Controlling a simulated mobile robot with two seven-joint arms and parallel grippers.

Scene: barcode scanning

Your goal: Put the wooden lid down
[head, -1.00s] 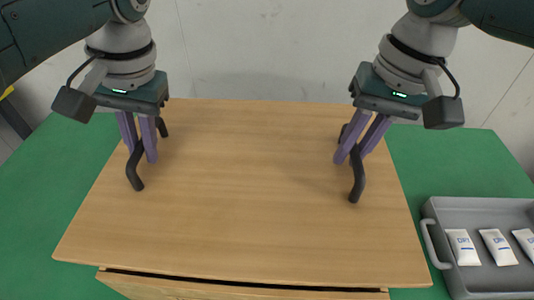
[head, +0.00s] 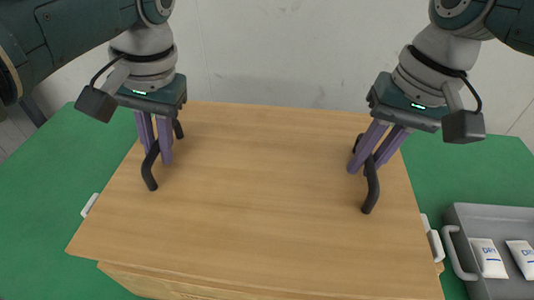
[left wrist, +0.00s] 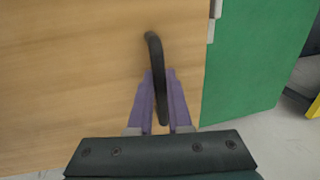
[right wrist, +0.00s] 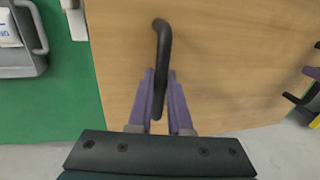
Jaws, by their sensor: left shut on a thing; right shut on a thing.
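The wooden lid (head: 265,190) is a wide flat board with a black handle on each side. My left gripper (head: 156,160) is shut on the left black handle (head: 149,177), also seen between its fingers in the left wrist view (left wrist: 155,55). My right gripper (head: 363,170) is shut on the right black handle (head: 371,195), also seen in the right wrist view (right wrist: 162,45). The lid is over a wooden box (head: 150,280) and looks turned relative to it. The lid hides the inside of the box, and I cannot tell whether they touch.
The box stands on a green surface (head: 60,190). White pieces show beside the lid at left (head: 89,205) and right (head: 434,243). A grey tray (head: 461,250) with white packets (head: 488,257) is at the right. A pale wall is behind.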

